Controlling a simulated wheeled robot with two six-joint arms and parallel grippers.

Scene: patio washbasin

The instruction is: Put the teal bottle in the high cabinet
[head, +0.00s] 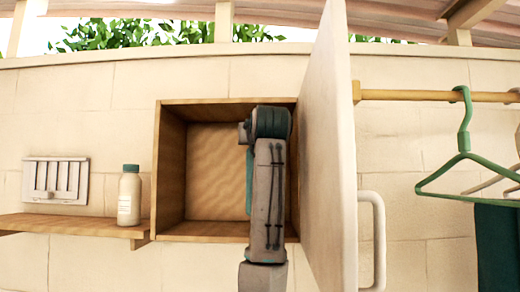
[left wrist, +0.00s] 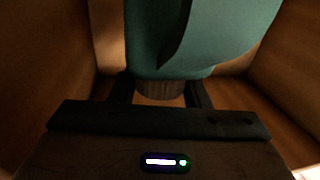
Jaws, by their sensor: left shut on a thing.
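The high cabinet (head: 173,170) is an open wooden box on the wall. Its white door (head: 330,160) is swung open to the right. My left arm reaches up into the cabinet along its right side and hides much of that side. A narrow strip of the teal bottle (head: 249,180) shows just left of my arm. In the left wrist view the teal bottle (left wrist: 215,45) fills the upper middle, with brown cabinet walls on both sides. My left gripper (left wrist: 160,92) is shut on its narrower ribbed part. I cannot tell whether the bottle touches the cabinet floor.
A wooden shelf (head: 75,223) left of the cabinet holds a white bottle with a teal cap (head: 129,195). The door handle (head: 378,240) juts out at right. The cabinet's left half looks empty.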

